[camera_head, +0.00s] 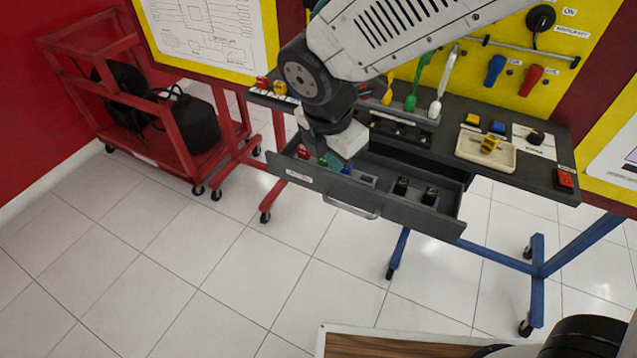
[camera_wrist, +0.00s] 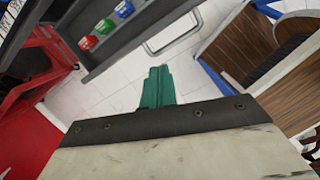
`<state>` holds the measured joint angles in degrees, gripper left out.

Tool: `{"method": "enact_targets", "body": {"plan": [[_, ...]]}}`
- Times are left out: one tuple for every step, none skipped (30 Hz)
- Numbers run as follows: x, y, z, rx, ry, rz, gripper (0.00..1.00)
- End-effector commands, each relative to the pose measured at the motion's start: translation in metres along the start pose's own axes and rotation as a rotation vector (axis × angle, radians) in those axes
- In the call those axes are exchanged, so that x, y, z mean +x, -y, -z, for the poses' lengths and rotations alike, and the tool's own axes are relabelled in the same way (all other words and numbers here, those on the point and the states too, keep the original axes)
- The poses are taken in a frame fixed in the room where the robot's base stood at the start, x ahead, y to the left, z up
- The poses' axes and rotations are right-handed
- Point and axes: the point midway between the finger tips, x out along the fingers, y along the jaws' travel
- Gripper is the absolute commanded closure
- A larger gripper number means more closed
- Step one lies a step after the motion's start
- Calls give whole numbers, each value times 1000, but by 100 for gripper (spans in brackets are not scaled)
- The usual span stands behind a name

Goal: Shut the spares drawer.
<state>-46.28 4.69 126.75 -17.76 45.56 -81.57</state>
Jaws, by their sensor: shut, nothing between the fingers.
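The spares drawer (camera_head: 386,208) is grey and stands pulled out below the front of the dark workbench. Its bar handle (camera_head: 350,208) is on the front face, and small coloured and black parts lie inside. My gripper (camera_wrist: 157,88) has green fingers, shut together and empty. In the head view its pale body is over the left part of the drawer, and the fingers are mostly hidden. In the wrist view the drawer (camera_wrist: 125,43) is at the upper left, its handle (camera_wrist: 172,45) beyond the fingertips. I cannot tell whether the gripper touches the drawer.
The workbench top (camera_head: 540,180) holds a cream tray (camera_head: 508,162), upright tools and switches. A red wheeled frame (camera_head: 165,140) with black equipment stands at the left. Blue legs (camera_head: 537,290) stand at the right. The tiled floor (camera_head: 220,280) before the drawer is clear. A wood-grained surface (camera_head: 390,346) is at the bottom.

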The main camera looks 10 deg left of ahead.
Motion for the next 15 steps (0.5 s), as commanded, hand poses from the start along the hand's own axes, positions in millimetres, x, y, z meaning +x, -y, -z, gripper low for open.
{"method": "enact_targets", "body": {"plan": [[9, -12, 19, -111, 2, -4, 100], [13, -17, 27, -165, 4, -7, 100], [16, -22, 36, -225, 6, -11, 100], [19, -26, 41, -262, 7, -14, 100], [21, -29, 45, -292, 8, -18, 100], [23, -31, 49, -320, 9, -19, 100], [25, -32, 52, -336, 10, -19, 100], [27, -33, 53, -346, 10, -20, 100], [30, -34, 54, -352, 10, -21, 100], [33, -34, 54, -354, 10, -21, 100], [37, -34, 54, -354, 10, -20, 100], [43, -34, 53, -353, 10, -18, 100], [48, -34, 53, -353, 10, -18, 100], [53, -33, 53, -352, 10, -18, 100], [62, -33, 53, -351, 10, -16, 100]]}}
